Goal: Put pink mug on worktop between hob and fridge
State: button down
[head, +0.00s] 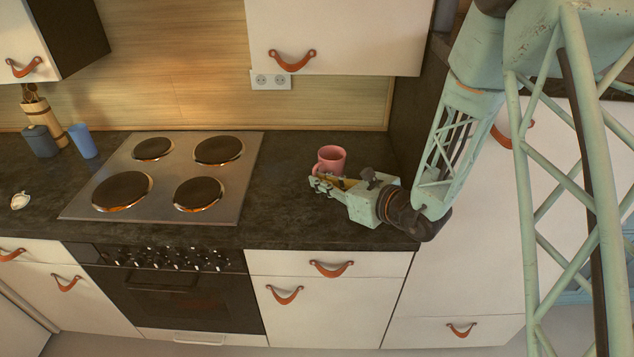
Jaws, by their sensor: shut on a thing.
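The pink mug (331,158) is upright at the dark worktop (290,215), to the right of the hob (167,178). It is in the stretch between the hob and the tall white fridge front (465,255). My gripper (322,184) reaches in from the right, its fingers at the near side of the mug, and is shut on it. The fingers and gripper body hide the mug's lower part. I cannot tell whether the mug's base touches the worktop.
A blue cup (82,141), a dark canister (41,141) and a utensil holder (44,120) stand left of the hob. A small white item (20,200) lies at far left. A wall cupboard (335,38) hangs above the mug. The worktop in front of my gripper is clear.

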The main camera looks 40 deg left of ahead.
jog(key=shift+w+a+f, duration=0.2)
jog(key=shift+w+a, duration=1.15)
jog(key=shift+a, duration=0.1)
jog(key=shift+w+a+f, duration=0.1)
jog(key=shift+w+a, duration=0.25)
jog(key=shift+f+b, duration=0.45)
jog(key=shift+f, duration=1.25)
jog(key=shift+f, duration=0.1)
jog(key=c, duration=2.8)
grip_release()
jog(key=p+v, duration=0.1)
jog(key=v, duration=1.1)
